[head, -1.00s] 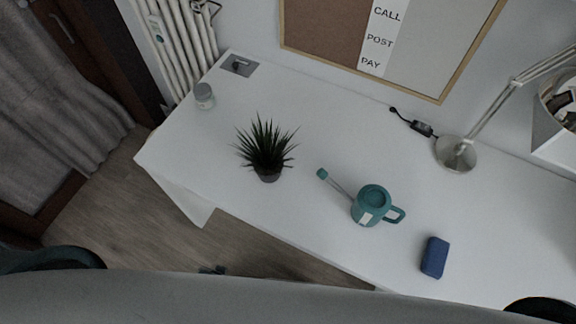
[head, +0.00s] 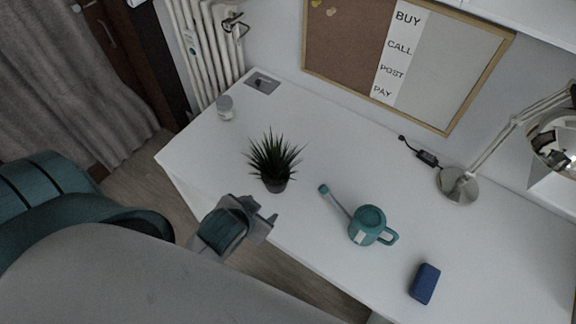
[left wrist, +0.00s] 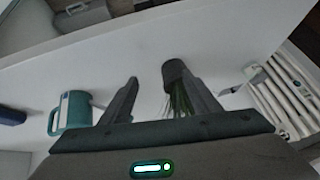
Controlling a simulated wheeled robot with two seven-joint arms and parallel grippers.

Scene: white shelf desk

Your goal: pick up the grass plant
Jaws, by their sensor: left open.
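The grass plant (head: 273,160) has spiky dark green leaves in a small dark pot and stands upright on the white desk near its front edge. In the left wrist view its pot (left wrist: 174,72) shows upside down, its leaves partly hidden behind a finger. My left gripper (head: 268,217) is just in front of the plant, by the desk's front edge. In the left wrist view the left gripper (left wrist: 165,97) has its fingers apart, with nothing held between them. My right gripper is not in view.
A teal watering can (head: 367,226) stands right of the plant, with a blue box (head: 424,284) further right. A small jar (head: 225,107) is at the back left. A lamp (head: 458,186) stands at the back right. Bare white desk (head: 330,150) lies behind the plant.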

